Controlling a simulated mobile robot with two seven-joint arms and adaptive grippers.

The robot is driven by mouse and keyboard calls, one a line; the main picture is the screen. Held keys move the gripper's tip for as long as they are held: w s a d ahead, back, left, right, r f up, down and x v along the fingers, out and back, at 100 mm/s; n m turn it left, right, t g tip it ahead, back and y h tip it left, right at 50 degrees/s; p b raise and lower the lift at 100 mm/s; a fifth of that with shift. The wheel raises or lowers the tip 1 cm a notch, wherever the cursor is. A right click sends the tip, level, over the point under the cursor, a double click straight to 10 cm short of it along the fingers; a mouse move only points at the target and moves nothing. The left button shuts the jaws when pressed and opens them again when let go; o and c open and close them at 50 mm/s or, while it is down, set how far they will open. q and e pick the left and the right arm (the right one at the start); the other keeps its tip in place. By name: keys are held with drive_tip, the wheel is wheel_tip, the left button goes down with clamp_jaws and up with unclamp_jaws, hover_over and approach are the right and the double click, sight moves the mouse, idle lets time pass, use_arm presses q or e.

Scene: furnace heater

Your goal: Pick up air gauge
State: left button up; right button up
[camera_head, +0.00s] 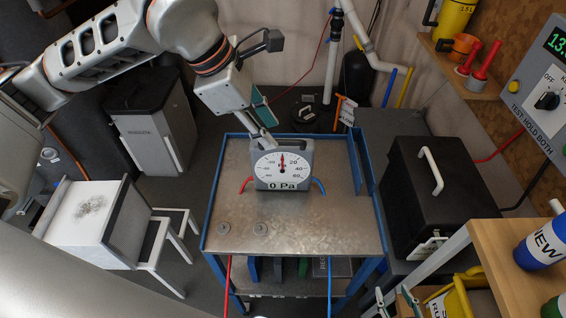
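The air gauge (283,167) is a grey box with a round white dial, a red needle and a "0 Pa" label. It stands upright on the metal top of a blue-framed cart (325,222). A red hose stub and a blue one show at its sides. My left arm comes in from the left, and my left gripper (264,138) points down at the gauge's upper left edge. Its fingertips are at or just behind the top of the gauge, partly hidden, so I cannot tell whether they are open, shut or touching it. My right gripper is not in view.
Two small round discs (242,228) lie on the cart's front left. A black case (440,190) stands to the right, and a wooden shelf (520,265) with bottles is at the lower right. A white-topped stand (90,215) is at the left. Much of the cart top is clear.

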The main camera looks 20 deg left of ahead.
sight(283, 142)
use_arm(q)
drive_tip(key=shift+w+p+x, duration=0.1)
drive_tip(key=shift+p+x, duration=0.1)
drive_tip(key=shift+x, duration=1.4)
drive_tip(key=shift+w+p+x, duration=0.15)
drive_tip(key=shift+p+x, duration=0.05)
drive_tip(key=shift+x, duration=1.4)
drive_tip(key=shift+d+r, duration=0.15)
clamp_jaws()
